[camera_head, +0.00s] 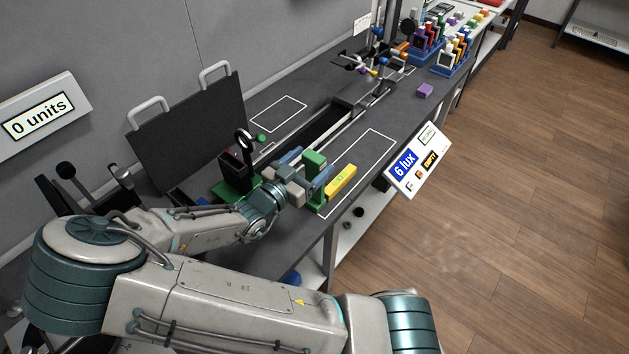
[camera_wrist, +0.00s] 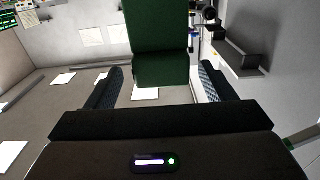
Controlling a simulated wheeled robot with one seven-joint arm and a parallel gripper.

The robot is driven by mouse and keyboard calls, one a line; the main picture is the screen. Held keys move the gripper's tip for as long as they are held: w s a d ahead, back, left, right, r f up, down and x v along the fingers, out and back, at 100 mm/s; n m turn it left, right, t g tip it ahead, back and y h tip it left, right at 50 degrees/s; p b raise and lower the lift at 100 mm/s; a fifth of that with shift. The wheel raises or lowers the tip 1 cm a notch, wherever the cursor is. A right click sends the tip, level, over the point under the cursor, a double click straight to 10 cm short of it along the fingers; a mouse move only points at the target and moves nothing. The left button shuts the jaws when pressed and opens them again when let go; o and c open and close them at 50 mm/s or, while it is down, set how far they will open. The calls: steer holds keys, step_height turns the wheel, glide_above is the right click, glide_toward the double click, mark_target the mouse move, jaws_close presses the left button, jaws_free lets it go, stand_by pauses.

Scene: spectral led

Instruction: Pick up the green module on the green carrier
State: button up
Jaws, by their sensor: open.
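The green module (camera_head: 315,160) is an upright block just beyond my gripper (camera_head: 304,178) in the head view. Below it a green piece (camera_head: 319,204) shows at the bench's front edge, which appears to be the carrier; my gripper hides much of it. In the wrist view the dark green module (camera_wrist: 157,45) stands at the top middle, in line with the gap between my two fingers (camera_wrist: 157,85). The lower end of the module sits near the fingertip level.
A yellow block (camera_head: 341,181) lies right beside the green piece. Another green base (camera_head: 232,191) with a dark device stands left of my gripper. A black panel with handles (camera_head: 188,124) stands behind. A tilted sign reading 6 lux (camera_head: 415,160) hangs at the front edge.

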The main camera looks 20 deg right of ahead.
mark_target(318, 155)
steer(key=shift+p+x, duration=0.4)
steer(key=shift+x, duration=1.6)
steer(key=c, duration=1.4)
steer(key=shift+a, duration=0.1)
steer(key=shift+c, duration=0.2)
